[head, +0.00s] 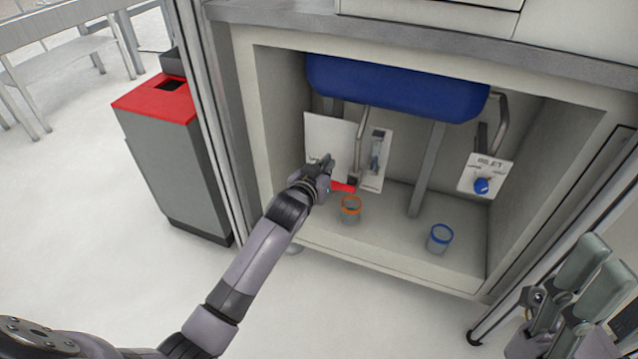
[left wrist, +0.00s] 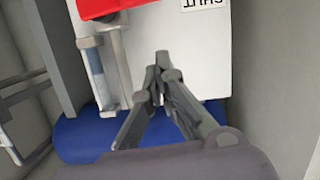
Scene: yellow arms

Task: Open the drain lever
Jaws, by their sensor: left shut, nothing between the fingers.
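The drain lever is a red handle (head: 342,187) low in the open cabinet, beside the white panel at the back. In the left wrist view the red handle (left wrist: 105,6) is at the top edge, left of the fingertips. My left gripper (head: 324,166) is inside the cabinet opening, just left of and close to the handle, partly in front of it. In the left wrist view the left gripper (left wrist: 160,75) has its fingertips together with nothing between them, over the white panel (left wrist: 190,50). My right gripper (head: 590,270) is at the lower right, fingers apart and empty.
A blue basin (head: 395,88) hangs above. An orange-rimmed cup (head: 350,210) and a blue-rimmed cup (head: 439,239) stand on the cabinet floor. An inlet panel with a blue knob (head: 481,186) is at the right. A red-topped bin (head: 180,160) stands left of the cabinet.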

